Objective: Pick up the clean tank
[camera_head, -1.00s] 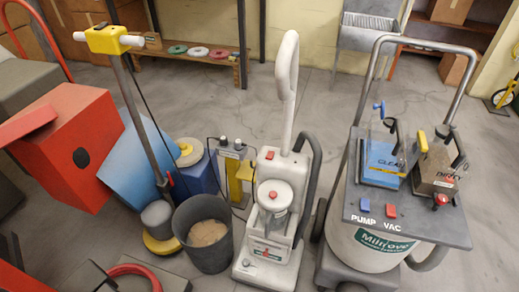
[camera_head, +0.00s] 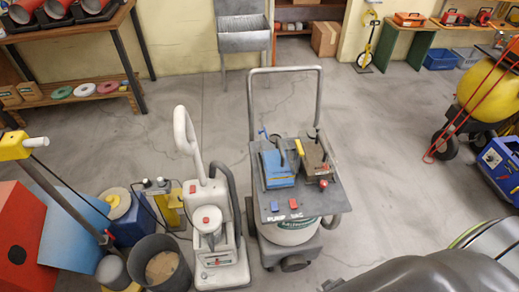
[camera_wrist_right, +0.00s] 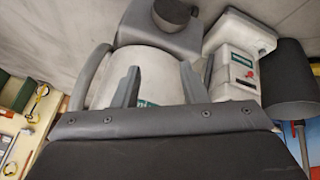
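The clean tank (camera_head: 278,170) is a blue box on the grey top deck of the wheeled extractor cart (camera_head: 333,197). A dark handle and a small blue fitting stand at its top. The brown dirty tank (camera_head: 314,158) stands right beside it, with a yellow lever and a red knob. My right gripper (camera_wrist_right: 161,88) shows in its wrist view with two grey fingers apart and nothing between them. The cart's pale body (camera_wrist_right: 110,92) shows beyond the fingers; the clean tank is not visible there. My left gripper is not in view.
A white upright floor machine (camera_head: 217,240) stands close left of the cart. A grey bucket (camera_head: 150,250) and a red box (camera_head: 18,235) are farther left. The cart's tall push handle (camera_head: 284,70) rises behind the tanks. Open floor (camera_head: 385,150) lies right of the cart.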

